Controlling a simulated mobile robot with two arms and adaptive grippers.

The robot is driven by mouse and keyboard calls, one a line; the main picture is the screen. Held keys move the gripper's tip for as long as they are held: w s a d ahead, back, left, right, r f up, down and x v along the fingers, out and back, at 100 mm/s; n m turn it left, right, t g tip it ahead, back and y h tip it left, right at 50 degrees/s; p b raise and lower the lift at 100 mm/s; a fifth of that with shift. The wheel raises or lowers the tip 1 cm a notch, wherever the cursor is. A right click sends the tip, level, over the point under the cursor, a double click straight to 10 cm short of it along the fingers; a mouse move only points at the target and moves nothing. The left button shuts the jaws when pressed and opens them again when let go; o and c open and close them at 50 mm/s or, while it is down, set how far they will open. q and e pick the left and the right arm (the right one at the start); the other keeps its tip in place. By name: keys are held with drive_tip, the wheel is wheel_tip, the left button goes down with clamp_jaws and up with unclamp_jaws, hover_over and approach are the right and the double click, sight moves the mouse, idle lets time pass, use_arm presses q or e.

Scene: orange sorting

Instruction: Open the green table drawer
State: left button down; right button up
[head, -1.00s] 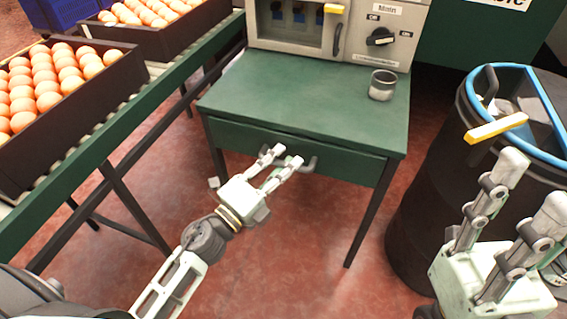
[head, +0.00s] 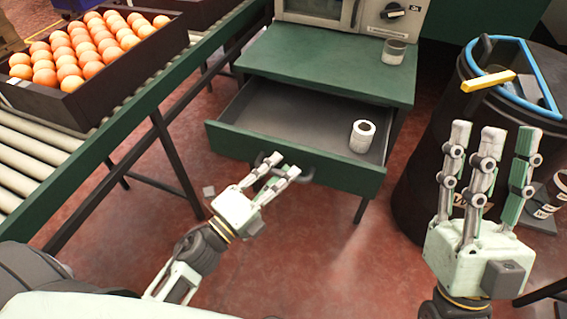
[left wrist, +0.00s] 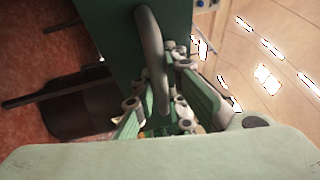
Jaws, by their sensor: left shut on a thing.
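The green table (head: 330,62) has its drawer (head: 300,160) pulled well out, with its grey inside showing. A white roll (head: 363,136) stands in the drawer, toward the right. My left gripper (head: 278,168) is at the dark handle (head: 307,176) on the drawer front and is shut on it. In the left wrist view the handle (left wrist: 152,60) passes between the fingers of the left gripper (left wrist: 155,112). My right gripper (head: 490,150) is raised at the right, fingers up and spread, empty, and apart from the drawer.
A metal cup (head: 394,51) stands on the table top by a control box (head: 400,14). A black barrel (head: 425,165) with a blue rim and yellow handle stands at right. A crate of oranges (head: 75,110) sits on the roller conveyor (head: 30,150) at left.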

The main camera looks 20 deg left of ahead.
use_arm(q)
drive_tip(key=shift+s+f, duration=0.1)
drive_tip(key=shift+s, duration=0.55)
drive_tip(key=c, duration=1.8)
unclamp_jaws()
drive_tip(key=shift+o, duration=0.2)
drive_tip(key=v, duration=1.2)
